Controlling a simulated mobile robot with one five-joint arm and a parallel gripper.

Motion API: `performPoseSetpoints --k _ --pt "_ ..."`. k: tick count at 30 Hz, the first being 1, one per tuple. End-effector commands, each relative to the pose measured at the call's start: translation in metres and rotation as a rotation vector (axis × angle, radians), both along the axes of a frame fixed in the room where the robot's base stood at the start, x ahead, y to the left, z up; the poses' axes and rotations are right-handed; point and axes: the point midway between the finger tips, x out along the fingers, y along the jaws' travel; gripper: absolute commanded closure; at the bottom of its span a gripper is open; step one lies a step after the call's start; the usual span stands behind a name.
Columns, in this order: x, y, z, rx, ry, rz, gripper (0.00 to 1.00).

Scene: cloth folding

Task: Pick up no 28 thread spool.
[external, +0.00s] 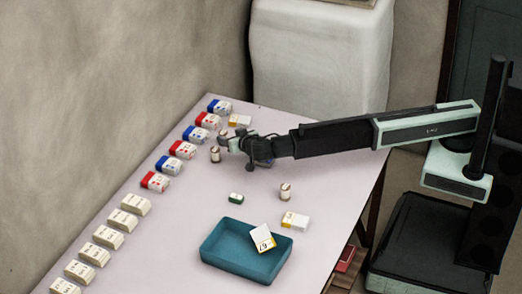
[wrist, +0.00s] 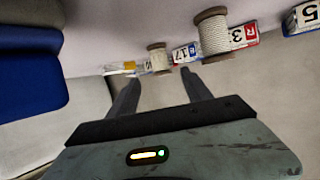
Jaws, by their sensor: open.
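Two spools of pale thread with brown ends show in the wrist view, a nearer one (wrist: 212,35) and a farther one (wrist: 158,58). In the external view one spool (external: 215,154) stands just left of my gripper (external: 236,143), and another spool (external: 285,191) stands farther toward the front right. No number 28 is readable on any spool. My gripper is open, its two fingers apart (wrist: 160,86) in the wrist view with nothing held. The farther spool appears beyond the gap between the fingers.
Red, blue and cream numbered boxes line the table's left edge, including a red one (external: 155,182). A teal tray (external: 222,258) holds a white-and-yellow box (external: 262,238). Another such box (external: 295,221) and a small green item (external: 236,198) lie nearby.

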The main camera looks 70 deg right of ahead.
Motion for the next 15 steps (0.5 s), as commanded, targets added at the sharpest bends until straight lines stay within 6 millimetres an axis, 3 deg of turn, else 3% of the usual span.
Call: performPoseSetpoints --k 7,15 --pt "0.013 -0.008 -0.007 0.001 -0.001 0.000 0.42" --pt "0.046 -0.029 -0.024 0.000 0.001 -0.001 0.42"
